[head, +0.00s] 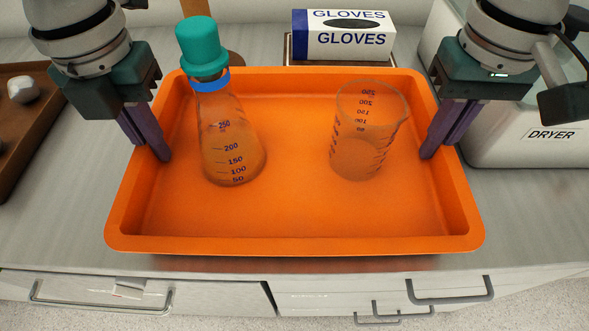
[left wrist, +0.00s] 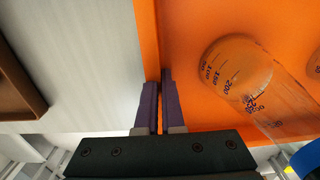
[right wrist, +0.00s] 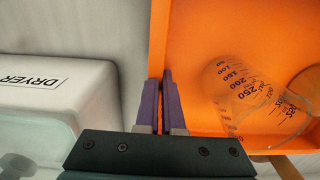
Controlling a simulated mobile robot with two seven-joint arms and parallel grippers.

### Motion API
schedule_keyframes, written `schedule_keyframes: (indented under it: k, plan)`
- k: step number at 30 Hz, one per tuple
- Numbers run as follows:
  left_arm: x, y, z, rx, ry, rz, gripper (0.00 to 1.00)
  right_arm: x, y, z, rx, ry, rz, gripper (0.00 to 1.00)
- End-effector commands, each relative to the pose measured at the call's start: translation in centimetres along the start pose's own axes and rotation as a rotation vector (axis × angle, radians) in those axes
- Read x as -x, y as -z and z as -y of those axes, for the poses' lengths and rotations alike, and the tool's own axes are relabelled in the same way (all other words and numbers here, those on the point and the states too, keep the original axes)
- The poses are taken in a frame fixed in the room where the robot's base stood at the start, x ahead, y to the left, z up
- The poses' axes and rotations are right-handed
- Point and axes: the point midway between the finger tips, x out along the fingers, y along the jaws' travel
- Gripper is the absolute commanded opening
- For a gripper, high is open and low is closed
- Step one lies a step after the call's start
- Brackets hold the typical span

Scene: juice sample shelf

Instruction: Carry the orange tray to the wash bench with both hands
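The orange tray (head: 290,243) is in front of me, its front rim close to the counter's front edge. I cannot tell whether it touches the counter. My left gripper (head: 163,157) is shut on the tray's left wall, one finger on each side, as the left wrist view (left wrist: 158,78) shows. My right gripper (head: 428,156) is shut on the right wall in the same way, seen also in the right wrist view (right wrist: 159,76). Inside the tray stand a flask (head: 230,150) with a teal stopper at left and a clear beaker (head: 369,135) at right, both upright.
A gloves box (head: 344,36) stands behind the tray. A white dryer (head: 520,150) is close on the right. A brown tray (head: 40,120) with pale lumps lies at the left. Drawers with handles (head: 450,291) are below the counter's front edge.

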Motion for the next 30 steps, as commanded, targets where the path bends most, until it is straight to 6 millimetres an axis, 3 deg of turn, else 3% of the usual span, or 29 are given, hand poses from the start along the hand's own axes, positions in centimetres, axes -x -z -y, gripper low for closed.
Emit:
schedule_keyframes:
  k: [4, 13, 23, 30]
  plan:
    - [-1.6, -0.1, -0.2, 0.003, -0.006, 0.001, 0.0, -1.6, 0.0, -0.3, -0.003, -0.006, 0.001, 0.0]
    - [-1.2, 0.0, -0.1, 0.001, -0.003, 0.0, 0.35, -1.2, 0.0, -0.1, -0.001, -0.003, 0.001, 0.35]
    - [-0.5, -0.1, 0.0, 0.001, 0.0, 0.002, 0.35, -1.1, 0.0, 0.0, 0.0, -0.001, 0.0, 0.35]
    - [4.2, -0.2, 0.0, -0.001, 0.0, 0.006, 0.35, -1.1, 0.0, 0.0, 0.0, -0.001, 0.0, 0.35]
